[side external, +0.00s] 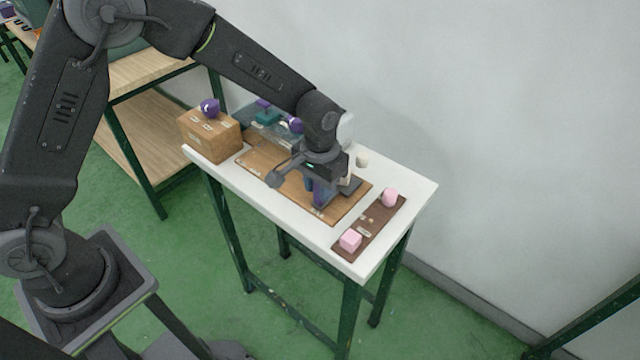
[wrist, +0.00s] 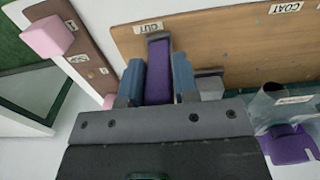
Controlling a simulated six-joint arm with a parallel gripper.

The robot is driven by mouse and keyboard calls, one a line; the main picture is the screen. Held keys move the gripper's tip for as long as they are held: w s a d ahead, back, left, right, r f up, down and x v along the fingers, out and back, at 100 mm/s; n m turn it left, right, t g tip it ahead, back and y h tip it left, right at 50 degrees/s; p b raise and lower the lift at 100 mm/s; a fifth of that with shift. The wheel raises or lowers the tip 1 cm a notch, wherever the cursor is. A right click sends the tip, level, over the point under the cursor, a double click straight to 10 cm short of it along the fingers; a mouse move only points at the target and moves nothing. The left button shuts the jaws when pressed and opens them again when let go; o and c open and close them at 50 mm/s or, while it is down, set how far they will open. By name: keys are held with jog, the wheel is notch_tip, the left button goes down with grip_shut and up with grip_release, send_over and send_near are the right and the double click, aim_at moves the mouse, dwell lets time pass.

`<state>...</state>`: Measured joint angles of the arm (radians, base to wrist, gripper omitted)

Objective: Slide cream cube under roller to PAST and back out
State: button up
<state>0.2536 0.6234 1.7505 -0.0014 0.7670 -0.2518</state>
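The handle stands at the OUT end of the wooden board (wrist: 225,40). In the side view my gripper (side external: 317,188) is low over the near right end of that board (side external: 262,172). A pale block (wrist: 210,88) shows beside the right pad; I cannot tell if it is the cream cube. The roller (wrist: 290,105) appears to be the clear and purple piece at the right, partly cut off.
A brown strip (side external: 371,226) holds two pink pieces (side external: 349,240) at the table's near right end. A wooden box (side external: 208,138) with a purple knob stands at the left. A small cream piece (side external: 362,160) shows behind my gripper. The white table's (side external: 415,192) right corner is bare.

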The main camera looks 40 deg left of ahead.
grip_shut()
jog(key=a, duration=1.8)
jog(key=shift+a, duration=0.1)
jog(key=shift+o, duration=2.2)
grip_release()
notch_tip(320, 180, up, 14)
jog(key=shift+f, duration=0.1)
